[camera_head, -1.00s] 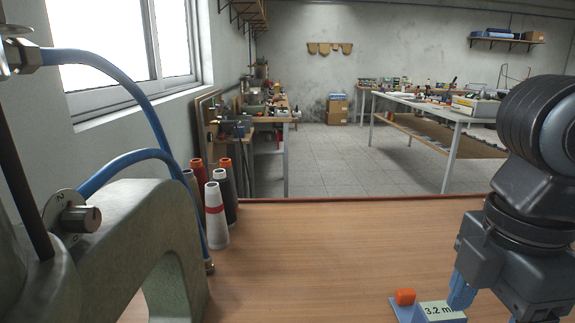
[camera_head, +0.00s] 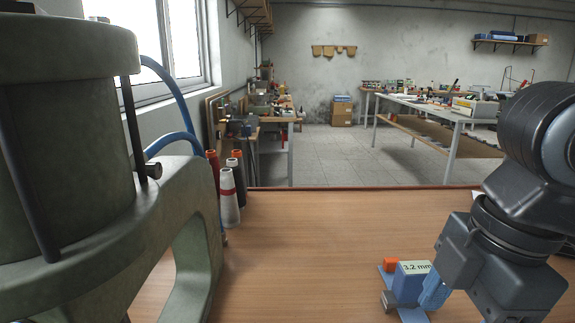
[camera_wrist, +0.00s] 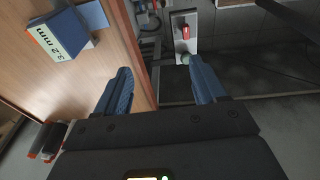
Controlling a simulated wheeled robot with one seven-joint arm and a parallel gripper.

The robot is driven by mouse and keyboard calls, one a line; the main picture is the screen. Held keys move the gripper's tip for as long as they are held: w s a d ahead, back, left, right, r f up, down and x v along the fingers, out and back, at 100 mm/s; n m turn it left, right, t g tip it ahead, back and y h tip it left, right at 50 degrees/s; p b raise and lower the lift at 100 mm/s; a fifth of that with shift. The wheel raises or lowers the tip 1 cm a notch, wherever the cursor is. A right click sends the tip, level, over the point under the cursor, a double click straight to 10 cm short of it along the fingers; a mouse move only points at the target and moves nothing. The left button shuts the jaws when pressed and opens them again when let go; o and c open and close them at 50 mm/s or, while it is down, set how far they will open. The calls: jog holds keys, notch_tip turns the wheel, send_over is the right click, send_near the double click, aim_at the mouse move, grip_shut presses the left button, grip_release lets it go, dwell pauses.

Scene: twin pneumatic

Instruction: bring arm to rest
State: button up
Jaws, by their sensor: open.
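My gripper (camera_wrist: 160,72) is open in the wrist view. Its two blue fingers are apart with nothing between them. In the head view my gripper (camera_head: 434,293) is at the lower right, pointing down, and only one blue finger shows clearly. That finger is close beside a blue block with a white "3.2 mm" label (camera_head: 414,268); I cannot tell whether they touch. The labelled block also shows in the wrist view (camera_wrist: 62,38), at the upper left, apart from the fingers.
A green cast press frame (camera_head: 190,235) fills the left of the wooden bench (camera_head: 310,235). Several cones (camera_head: 229,197) stand behind it. An orange piece (camera_head: 390,265) is beside the labelled block. The bench middle is clear.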

jog(key=w+a+r+m+t+y, duration=0.25)
jog(key=a+r+t+y, duration=0.2)
jog(key=a+y, duration=0.4)
jog(key=w+a+r+m+t+y, duration=0.25)
jog(key=a+r+m+y, duration=0.2)
jog(key=a, duration=0.65)
jog(key=s+d+f+m+t+h, duration=0.45)
jog(key=d+f+m+h, duration=0.2)
jog(key=f, duration=0.25)
jog(key=s+d+f+m+t+h, duration=0.4)
jog(key=d+f+m+t+h, duration=0.15)
jog(key=f+m, duration=0.25)
jog(key=s+d+f+n+g+h, duration=0.1)
jog(key=s+d+f, duration=0.2)
jog(key=s, duration=0.8)
jog(key=s+d+f+n+g+h, duration=0.1)
jog(key=s+d+f+n, duration=0.1)
jog(key=s+d, duration=0.6)
jog(key=s+f, duration=0.1)
jog(key=s, duration=0.3)
jog(key=shift+s+d+f+g+h, duration=0.2)
jog(key=shift+s+g+h, duration=0.1)
jog(key=shift+g, duration=0.1)
